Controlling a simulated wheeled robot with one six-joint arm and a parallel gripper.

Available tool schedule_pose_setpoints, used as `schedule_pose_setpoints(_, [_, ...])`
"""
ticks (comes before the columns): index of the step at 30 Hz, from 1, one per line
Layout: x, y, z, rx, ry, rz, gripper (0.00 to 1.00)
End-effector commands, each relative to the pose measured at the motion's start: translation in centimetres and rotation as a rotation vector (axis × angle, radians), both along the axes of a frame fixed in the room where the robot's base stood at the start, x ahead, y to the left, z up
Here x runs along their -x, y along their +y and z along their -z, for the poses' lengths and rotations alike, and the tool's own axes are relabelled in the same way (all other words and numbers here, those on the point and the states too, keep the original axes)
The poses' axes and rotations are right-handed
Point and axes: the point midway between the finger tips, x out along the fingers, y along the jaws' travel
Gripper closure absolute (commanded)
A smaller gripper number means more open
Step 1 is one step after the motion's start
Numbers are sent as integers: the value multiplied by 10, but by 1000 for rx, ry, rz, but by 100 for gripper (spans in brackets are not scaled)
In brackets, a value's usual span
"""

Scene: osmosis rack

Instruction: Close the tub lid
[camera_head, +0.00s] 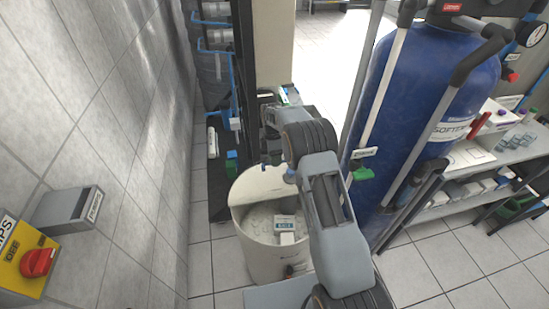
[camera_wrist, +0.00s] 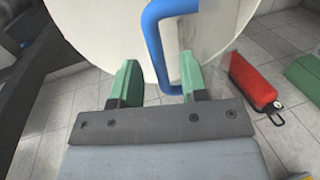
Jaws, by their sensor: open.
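The white tub (camera_head: 262,258) stands on the tiled floor in the head view, open at the front and holding pale granules. Its lid (camera_head: 258,187) appears raised and tilted at the back of the tub. In the wrist view the pale lid (camera_wrist: 105,35) fills the upper middle, with a blue bar handle (camera_wrist: 155,40) on it. My gripper (camera_wrist: 160,84) is open, with green fingers. The lower end of the handle lies between the fingers, nearer the right one; I cannot tell whether they touch. In the head view my arm hides most of the gripper.
A small labelled box (camera_head: 286,229) lies in the tub. A large blue tank (camera_head: 432,95) with pipes stands to the right, and a tiled wall (camera_head: 100,130) is on the left. A red object (camera_wrist: 252,84) lies right of the lid in the wrist view.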

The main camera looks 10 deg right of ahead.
Motion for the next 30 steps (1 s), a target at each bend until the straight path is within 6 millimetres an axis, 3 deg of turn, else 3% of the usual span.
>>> schedule_pose_setpoints(11, [1, 0, 3, 0, -1, 0, 60])
schedule_pose_setpoints(23, [1, 0, 3, 0, -1, 0, 99])
schedule_pose_setpoints(30, [0, 0, 3, 0, -1, -1, 100])
